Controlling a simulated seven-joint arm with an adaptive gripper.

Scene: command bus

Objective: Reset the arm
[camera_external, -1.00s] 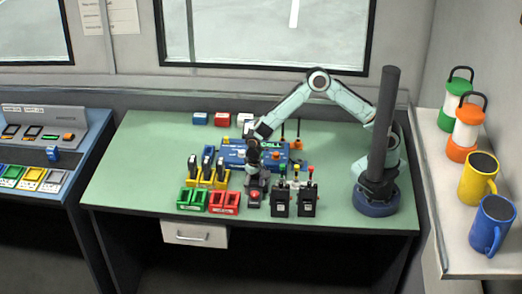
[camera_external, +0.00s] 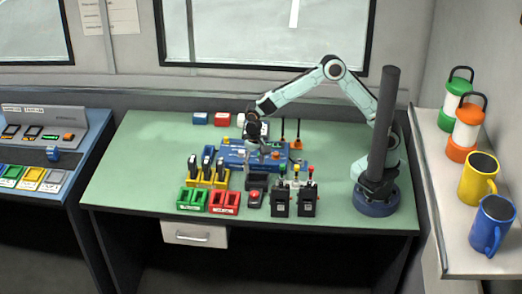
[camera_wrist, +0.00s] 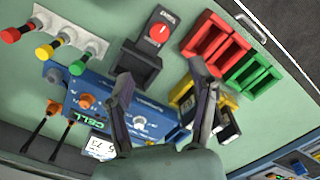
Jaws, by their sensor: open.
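My arm reaches left from its base over the green desk (camera_external: 135,165). My gripper (camera_external: 262,152) hangs above the blue panel (camera_external: 232,156), clear of the desk top. In the wrist view my gripper (camera_wrist: 165,88) has its two dark fingers spread apart with nothing between them. Beneath the fingers lie the blue panel (camera_wrist: 75,85) with its knobs and small display, and a black block (camera_wrist: 137,66) beside the panel. Part of the panel is hidden behind my gripper in both views.
Lanterns and mugs stand on the right shelf (camera_external: 450,225). The desk's left part is clear.

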